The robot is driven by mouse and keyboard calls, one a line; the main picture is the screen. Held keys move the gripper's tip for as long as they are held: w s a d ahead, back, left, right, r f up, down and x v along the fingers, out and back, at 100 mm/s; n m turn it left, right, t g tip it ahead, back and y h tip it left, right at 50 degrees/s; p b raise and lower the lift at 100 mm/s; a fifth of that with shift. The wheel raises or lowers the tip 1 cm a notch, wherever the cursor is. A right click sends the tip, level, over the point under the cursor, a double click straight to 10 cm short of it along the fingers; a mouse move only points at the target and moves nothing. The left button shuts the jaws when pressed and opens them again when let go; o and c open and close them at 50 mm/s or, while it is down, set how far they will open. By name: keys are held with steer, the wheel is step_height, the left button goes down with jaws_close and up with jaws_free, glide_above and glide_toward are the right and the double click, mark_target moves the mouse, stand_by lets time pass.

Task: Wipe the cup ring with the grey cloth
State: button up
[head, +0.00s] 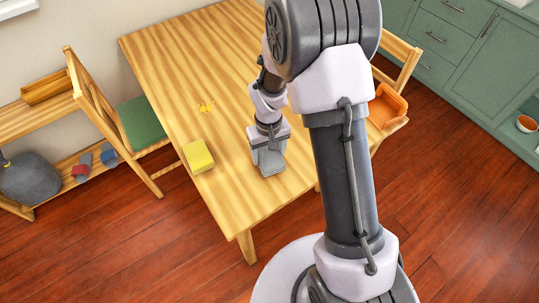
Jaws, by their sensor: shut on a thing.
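The grey cloth (271,169) is at the near part of the wooden table (228,195), right of the yellow block. My gripper (268,150) points down and is shut on the cloth. The cloth looks flat and folded, at or very close to the tabletop; I cannot tell whether it touches. I see no cup ring on the bare wood in view. My arm covers the right part of the table and the gripper and cloth cover a small patch.
A yellow folded cloth or sponge (199,156) lies at the table's left edge. Bare tabletop lies between.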

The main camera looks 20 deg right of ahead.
steer(key=shift+r+p, duration=2.15)
steer(key=shift+r, duration=0.8)
